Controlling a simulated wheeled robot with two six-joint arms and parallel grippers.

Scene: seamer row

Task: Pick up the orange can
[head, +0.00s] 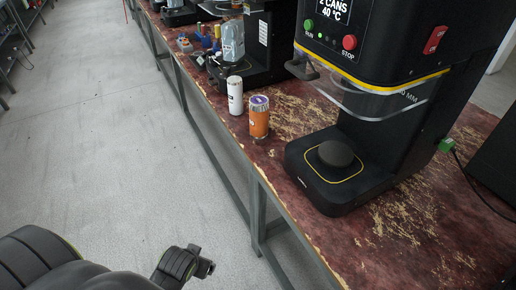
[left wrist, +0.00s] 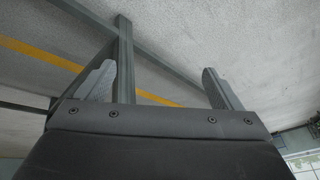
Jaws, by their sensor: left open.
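The orange can (head: 259,117) stands upright on the worn red bench top, near its left edge. It has a silver rim and a purple mark on its lid. My left arm comes in at the lower left of the head view, and my left gripper (head: 205,266) is over the floor, well below and to the left of the can. In the left wrist view the left gripper (left wrist: 160,88) has its two fingers wide apart with nothing between them. The can is not in the left wrist view. My right gripper is in neither view.
A white can (head: 235,95) stands just behind the orange can. A black seamer machine (head: 375,110) with a round plate stands to the right. More machines and small items are farther back. The bench edge and metal legs (head: 256,215) lie between my left gripper and the can.

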